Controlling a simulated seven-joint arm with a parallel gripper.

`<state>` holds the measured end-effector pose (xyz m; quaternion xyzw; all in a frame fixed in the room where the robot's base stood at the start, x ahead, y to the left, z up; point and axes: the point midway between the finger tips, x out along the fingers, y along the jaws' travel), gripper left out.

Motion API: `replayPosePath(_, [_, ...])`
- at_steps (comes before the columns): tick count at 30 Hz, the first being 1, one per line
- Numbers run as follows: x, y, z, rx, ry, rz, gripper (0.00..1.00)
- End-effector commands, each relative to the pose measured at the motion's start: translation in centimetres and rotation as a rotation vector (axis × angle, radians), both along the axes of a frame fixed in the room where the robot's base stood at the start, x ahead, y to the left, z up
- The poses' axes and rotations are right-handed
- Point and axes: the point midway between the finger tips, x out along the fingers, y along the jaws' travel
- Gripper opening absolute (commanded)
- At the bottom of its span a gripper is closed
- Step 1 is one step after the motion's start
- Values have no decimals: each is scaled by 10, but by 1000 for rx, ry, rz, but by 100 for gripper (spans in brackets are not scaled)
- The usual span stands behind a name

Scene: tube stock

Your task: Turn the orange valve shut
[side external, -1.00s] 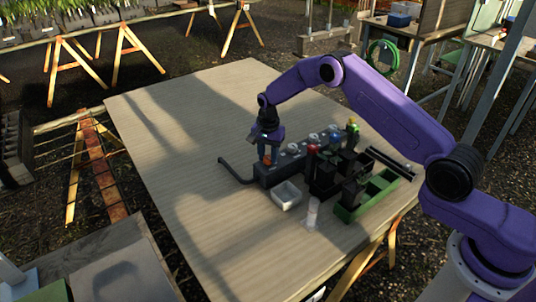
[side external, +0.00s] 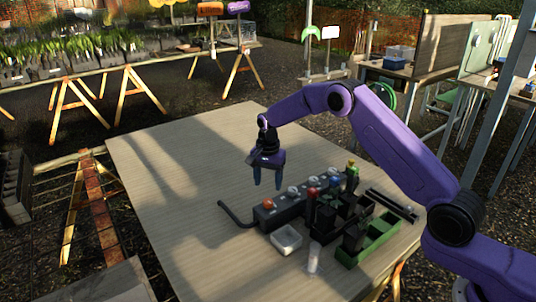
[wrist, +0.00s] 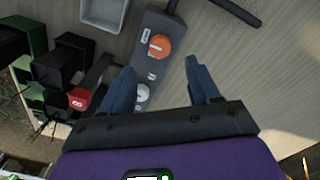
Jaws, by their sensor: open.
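The orange valve (side external: 268,204) is a round knob near the hose end of a dark manifold block (side external: 285,210). In the wrist view, the orange valve (wrist: 160,46) has a pale mark across its top; whether it is shut cannot be told. My gripper (side external: 267,186) is open and empty above the block, its blue fingers pointing down and apart from the knob. In the wrist view, the fingers of my gripper (wrist: 161,70) are spread, with the orange valve showing beyond their tips.
A pale tray (side external: 286,239) and clear cylinder (side external: 314,259) are in front. Black holders and a green rack (side external: 372,240) stand right. A dark hose (side external: 232,213) runs left; the left tabletop is clear.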

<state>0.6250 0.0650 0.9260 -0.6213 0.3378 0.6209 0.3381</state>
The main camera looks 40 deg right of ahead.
Motion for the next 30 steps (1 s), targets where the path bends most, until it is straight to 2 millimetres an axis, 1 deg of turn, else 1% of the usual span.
replayPosePath(1, [1, 0, 13, 0, -6, 0, 61])
replayPosePath(6, [1, 0, 49, 1, -7, -1, 61])
replayPosePath(12, [1, 0, 83, 0, -4, -1, 61])
replayPosePath(15, [1, 0, 93, 0, -4, -1, 61])
replayPosePath(21, [0, 0, 102, 0, -1, -1, 61])
replayPosePath(30, [0, 0, 103, 0, -1, 2, 61])
